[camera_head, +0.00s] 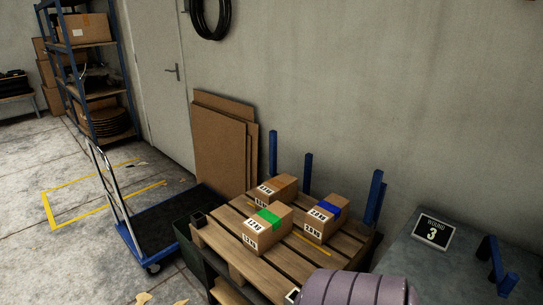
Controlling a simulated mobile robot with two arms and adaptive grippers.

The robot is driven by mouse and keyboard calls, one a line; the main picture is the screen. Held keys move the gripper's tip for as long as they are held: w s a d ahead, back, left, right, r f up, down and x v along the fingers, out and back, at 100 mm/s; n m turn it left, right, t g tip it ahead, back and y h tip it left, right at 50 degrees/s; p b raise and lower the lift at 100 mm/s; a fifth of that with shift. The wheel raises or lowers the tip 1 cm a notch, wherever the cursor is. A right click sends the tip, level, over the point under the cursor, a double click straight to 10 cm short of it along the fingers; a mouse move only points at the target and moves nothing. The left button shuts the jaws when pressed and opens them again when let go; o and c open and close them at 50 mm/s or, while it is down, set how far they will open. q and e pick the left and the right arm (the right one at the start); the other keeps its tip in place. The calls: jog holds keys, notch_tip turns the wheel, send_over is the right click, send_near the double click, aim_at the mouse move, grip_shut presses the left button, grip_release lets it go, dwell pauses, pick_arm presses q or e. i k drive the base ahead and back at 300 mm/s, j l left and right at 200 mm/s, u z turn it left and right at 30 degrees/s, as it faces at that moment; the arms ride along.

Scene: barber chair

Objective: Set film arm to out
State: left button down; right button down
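I cannot make out a film arm for certain. A ribbed purple-grey rounded object (352,289) shows at the bottom edge, in front of the pallet; its lower part is cut off, and I cannot tell whether it belongs to the film arm. A wooden pallet (290,262) stands behind it, with three cardboard boxes on top: one with green tape (267,228), one with blue tape (326,219) and one with orange tape (277,187). Blue upright posts (376,195) rise behind the pallet. Neither of my grippers is in view.
A grey surface (425,270) at the right carries a black sign (433,232) and a blue bracket (495,265). A blue platform cart (160,225) stands left of the pallet. Cardboard sheets (222,150) lean on the wall. Floor at the lower left is mostly clear.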

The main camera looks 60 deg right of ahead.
aim_at(505, 286)
jog(key=k+l+z, duration=0.35)
jog(key=z, duration=2.3)
jog(key=k+j+z, duration=0.25)
jog(key=k+z, duration=0.2)
jog(key=k, duration=0.2)
jog(key=i, duration=0.15)
